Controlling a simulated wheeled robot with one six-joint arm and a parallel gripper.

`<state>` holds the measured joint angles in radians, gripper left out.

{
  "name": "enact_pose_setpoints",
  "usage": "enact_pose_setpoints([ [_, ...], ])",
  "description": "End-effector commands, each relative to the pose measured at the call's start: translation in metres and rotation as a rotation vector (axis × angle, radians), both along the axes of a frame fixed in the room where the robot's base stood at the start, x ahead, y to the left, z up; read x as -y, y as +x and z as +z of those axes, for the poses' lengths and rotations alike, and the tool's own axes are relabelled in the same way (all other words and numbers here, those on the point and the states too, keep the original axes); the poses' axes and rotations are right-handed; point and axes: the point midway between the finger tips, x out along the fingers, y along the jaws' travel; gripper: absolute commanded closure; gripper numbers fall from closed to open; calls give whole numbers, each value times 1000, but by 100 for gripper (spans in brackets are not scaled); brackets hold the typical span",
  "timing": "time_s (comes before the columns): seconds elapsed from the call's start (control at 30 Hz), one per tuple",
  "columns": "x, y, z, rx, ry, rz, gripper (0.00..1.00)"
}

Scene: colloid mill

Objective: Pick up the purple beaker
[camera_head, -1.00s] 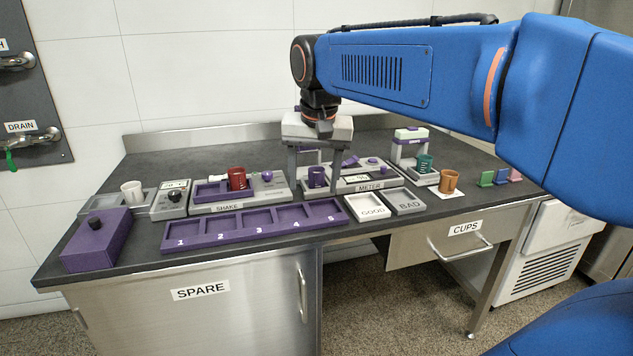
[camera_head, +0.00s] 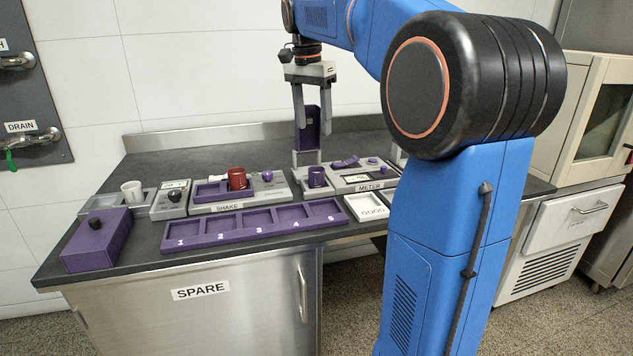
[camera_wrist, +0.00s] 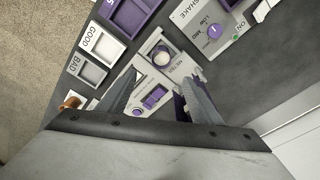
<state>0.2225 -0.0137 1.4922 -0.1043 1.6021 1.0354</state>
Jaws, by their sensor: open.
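The purple beaker (camera_head: 317,177) stands upright at the left end of the METER unit (camera_head: 350,184). In the wrist view it shows from above as a round purple rim (camera_wrist: 162,57) with a pale inside. My gripper (camera_head: 312,122) is open and empty, fingers pointing down, well above the beaker in the head view. In the wrist view the two fingers (camera_wrist: 158,84) are spread apart, and the beaker shows between and beyond their tips.
A purple upright panel (camera_head: 306,140) stands behind my fingers. My arm hides the bench's right side.

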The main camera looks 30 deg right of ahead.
Motion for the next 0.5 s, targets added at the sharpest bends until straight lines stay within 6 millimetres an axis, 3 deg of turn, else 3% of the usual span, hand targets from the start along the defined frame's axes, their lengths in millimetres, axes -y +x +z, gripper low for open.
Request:
enact_pose_setpoints([
  [0.5, 9, 3, -87, -1, 1, 2, 41],
])
